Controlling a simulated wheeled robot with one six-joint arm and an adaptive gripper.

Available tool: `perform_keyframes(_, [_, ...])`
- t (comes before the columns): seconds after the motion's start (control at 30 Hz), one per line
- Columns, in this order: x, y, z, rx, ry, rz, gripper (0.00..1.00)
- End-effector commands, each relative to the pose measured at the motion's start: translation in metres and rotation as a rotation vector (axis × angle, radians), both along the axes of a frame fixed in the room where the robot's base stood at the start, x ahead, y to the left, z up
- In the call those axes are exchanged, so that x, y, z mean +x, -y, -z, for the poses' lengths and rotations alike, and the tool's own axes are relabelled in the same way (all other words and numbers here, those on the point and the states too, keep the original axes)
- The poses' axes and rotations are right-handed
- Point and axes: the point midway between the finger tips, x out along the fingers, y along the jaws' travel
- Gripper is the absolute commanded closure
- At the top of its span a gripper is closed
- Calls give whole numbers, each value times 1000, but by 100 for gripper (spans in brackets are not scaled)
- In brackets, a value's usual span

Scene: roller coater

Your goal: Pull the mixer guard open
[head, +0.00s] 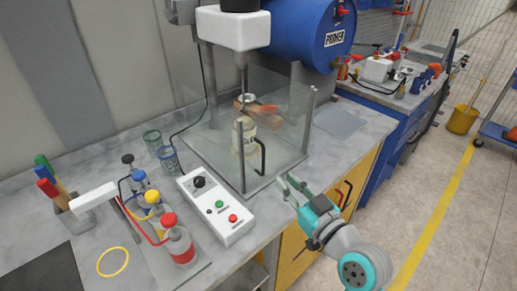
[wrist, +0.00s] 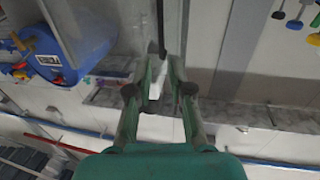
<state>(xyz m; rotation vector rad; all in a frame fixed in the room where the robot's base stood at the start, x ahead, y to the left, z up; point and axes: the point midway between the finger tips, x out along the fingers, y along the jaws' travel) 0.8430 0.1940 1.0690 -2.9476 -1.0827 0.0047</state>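The mixer guard (head: 286,128) is a clear-panelled enclosure with grey metal posts around the mixer on the bench. Its black upright handle (head: 262,156) is on the front panel, near the front post. The guard appears closed. My gripper (head: 287,183) is in front of and below right of the handle, apart from it in the head view. In the wrist view my gripper (wrist: 162,64) has its two fingers apart with nothing held. A dark vertical bar, seemingly the handle (wrist: 161,28), shows just beyond the fingertips. A cream jar (head: 244,135) stands inside the guard.
A white control box (head: 217,208) with knob and buttons lies left of my gripper. Bottles, including a red-capped one (head: 179,245), and glass beakers (head: 168,158) stand further left. A blue drum (head: 310,35) is behind the guard.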

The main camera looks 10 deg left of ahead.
Motion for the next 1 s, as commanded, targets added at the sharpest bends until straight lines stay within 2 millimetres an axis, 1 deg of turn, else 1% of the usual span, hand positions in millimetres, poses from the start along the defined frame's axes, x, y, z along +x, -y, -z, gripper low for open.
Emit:
perform_keyframes(0.03, [1,-2,-3,-1,3,-7,80])
perform_keyframes(0.17, [7,-7,-4,-3,5,-11,80])
perform_keyframes(0.27, [16,-15,-4,-3,5,-11,80])
perform_keyframes(0.5, [48,-43,-4,-2,4,-11,80])
perform_keyframes(0.7, [70,-62,-4,-2,5,-10,80])
perform_keyframes(0.83, [79,-69,-4,-2,5,-8,80])
perform_keyframes(1.0, [83,-73,-4,-2,5,-8,80])
